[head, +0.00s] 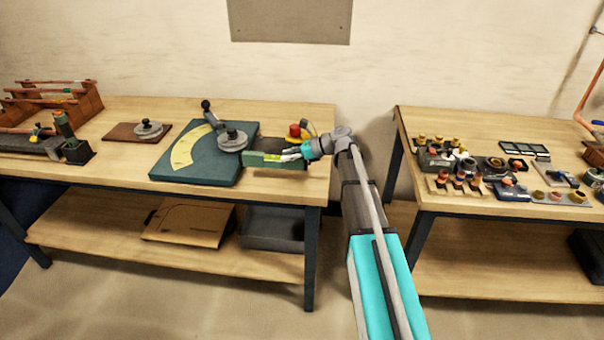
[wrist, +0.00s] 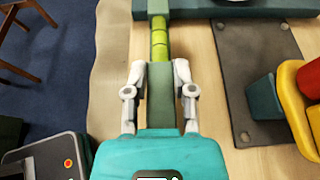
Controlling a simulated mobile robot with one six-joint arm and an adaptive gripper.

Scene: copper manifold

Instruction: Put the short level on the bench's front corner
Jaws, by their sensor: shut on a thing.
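The short level is a green bar (head: 268,160) with a yellow-green vial; it also shows in the wrist view (wrist: 160,90). My gripper (head: 296,153) is shut on it, with one finger on each side of the bar in the wrist view (wrist: 158,72). The level lies roughly sideways at the right part of the left bench (head: 285,188), just right of the dark teal plate. I cannot tell whether it touches the bench top. The bench's front right corner is clear in the head view. My fingers hide part of the bar.
The dark teal plate (head: 205,165) with a yellow arc and grey knob stands left of the level. A red and yellow item (head: 297,132) stands behind my gripper, close on the right in the wrist view. A second bench (head: 480,205) holds many small parts.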

